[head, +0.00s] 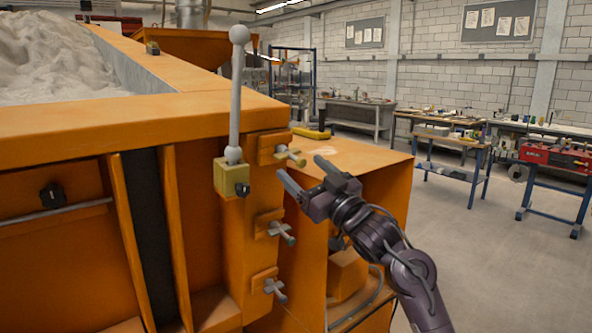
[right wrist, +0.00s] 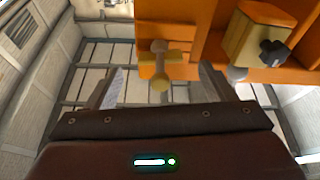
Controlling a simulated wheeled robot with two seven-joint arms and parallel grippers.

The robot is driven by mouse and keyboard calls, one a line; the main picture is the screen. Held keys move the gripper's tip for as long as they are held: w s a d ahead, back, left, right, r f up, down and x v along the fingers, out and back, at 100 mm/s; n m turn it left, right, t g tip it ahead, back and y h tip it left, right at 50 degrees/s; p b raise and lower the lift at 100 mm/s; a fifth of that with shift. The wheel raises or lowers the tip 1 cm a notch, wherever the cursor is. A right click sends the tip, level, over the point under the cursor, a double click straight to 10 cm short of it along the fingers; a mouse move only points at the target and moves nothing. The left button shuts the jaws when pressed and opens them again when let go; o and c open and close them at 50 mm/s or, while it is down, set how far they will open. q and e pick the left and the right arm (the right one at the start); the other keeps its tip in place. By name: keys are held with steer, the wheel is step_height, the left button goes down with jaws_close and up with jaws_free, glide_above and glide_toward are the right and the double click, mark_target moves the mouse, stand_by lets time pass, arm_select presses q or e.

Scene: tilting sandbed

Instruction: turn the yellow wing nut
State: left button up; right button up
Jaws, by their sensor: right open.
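The yellow wing nut (head: 290,156) is the top one of three on the orange sandbed's corner post, and its tips look yellowish. In the right wrist view the yellow wing nut (right wrist: 159,66) shows as a small cross-shaped piece ahead, between the two fingers. My right gripper (head: 299,167) is open and empty, just right of and below the nut in the head view. Its fingers also show spread in the right wrist view (right wrist: 162,84). No contact with the nut is clear. My left gripper is not in view.
Two more wing nuts, the middle (head: 281,232) and lower (head: 275,289), have teal tips. A grey lever with a ball top (head: 238,90) rises from a yellow block (head: 231,178) left of the nut. An orange cabinet (head: 370,157) stands behind my right gripper. Open floor lies right.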

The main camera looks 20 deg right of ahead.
steer(key=shift+b+v, duration=0.45)
steer(key=shift+v, duration=1.5)
